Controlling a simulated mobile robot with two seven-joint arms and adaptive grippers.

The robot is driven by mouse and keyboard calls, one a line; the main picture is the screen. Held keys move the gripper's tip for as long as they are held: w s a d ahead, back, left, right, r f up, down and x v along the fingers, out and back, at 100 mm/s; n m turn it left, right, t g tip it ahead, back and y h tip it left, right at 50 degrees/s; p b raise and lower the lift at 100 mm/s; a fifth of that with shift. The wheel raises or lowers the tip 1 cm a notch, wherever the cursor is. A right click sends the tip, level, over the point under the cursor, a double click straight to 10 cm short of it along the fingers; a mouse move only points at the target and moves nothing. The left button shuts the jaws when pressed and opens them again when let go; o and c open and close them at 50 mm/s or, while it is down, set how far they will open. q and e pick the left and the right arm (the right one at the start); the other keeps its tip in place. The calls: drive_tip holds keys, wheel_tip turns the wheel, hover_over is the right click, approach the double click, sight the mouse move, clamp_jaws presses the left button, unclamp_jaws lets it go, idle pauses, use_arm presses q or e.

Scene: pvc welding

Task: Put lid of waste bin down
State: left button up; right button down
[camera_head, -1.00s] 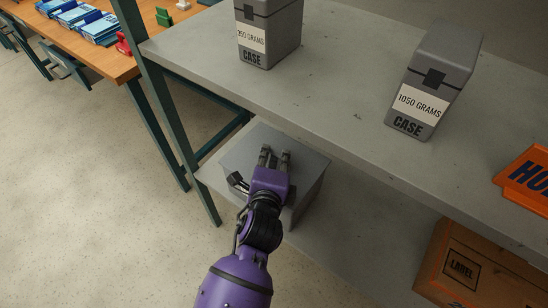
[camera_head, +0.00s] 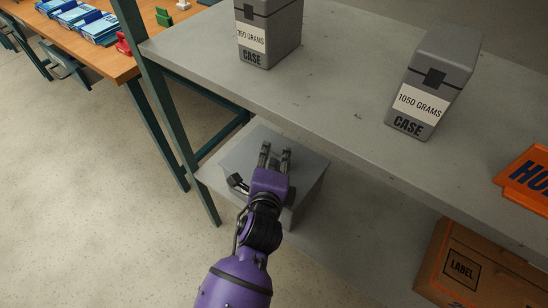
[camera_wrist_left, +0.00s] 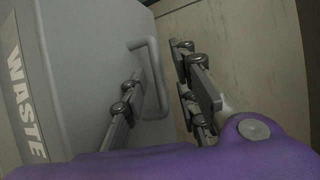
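The grey waste bin (camera_head: 312,175) stands on the lower shelf, below the front edge of the table top. In the left wrist view its grey wall (camera_wrist_left: 80,60) carries a white WASTE label (camera_wrist_left: 24,95). A bent grey handle (camera_wrist_left: 152,75) sticks out from the bin there. My left gripper (camera_head: 273,152) is over the bin in the head view. It also shows in the left wrist view (camera_wrist_left: 158,95), with its fingers apart and the handle between them. Whether a finger touches the handle I cannot tell. My gripper and arm hide part of the bin, and the lid's angle is unclear. My right gripper is not in view.
The grey table top (camera_head: 330,95) overhangs the lower shelf, bearing two grey cases (camera_head: 270,35) (camera_head: 433,80). A green post (camera_head: 165,100) stands left of the bin. A cardboard box (camera_head: 480,270) is at lower right. The floor at left (camera_head: 90,200) is clear.

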use_arm(q)
drive_tip(key=shift+r, duration=0.4)
drive_tip(key=p+v, duration=0.1)
drive_tip(key=v, duration=1.1)
drive_tip(key=shift+f, duration=0.2)
drive_tip(key=s+a+f+n+g+y, duration=0.1)
drive_tip(key=s+a+f+n+g, duration=0.1)
drive_tip(key=s+a+f+n, duration=0.45)
drive_tip(key=s+a+f+n+g, duration=0.2)
drive_tip(key=s+a+f+n, duration=0.15)
drive_tip(key=s+f, duration=0.55)
drive_tip(key=s+a+f+n+g, duration=0.1)
drive_tip(key=s+a+n, duration=0.3)
drive_tip(key=s, duration=0.4)
drive_tip(key=s+a+f+n+g, duration=0.2)
drive_tip(key=s+a+f+n, duration=0.2)
drive_tip(key=s+n, duration=0.2)
drive_tip(key=shift+s+a+f+n+y, duration=0.2)
drive_tip(key=shift+s+f+n+y, duration=0.15)
drive_tip(key=shift+s, duration=0.85)
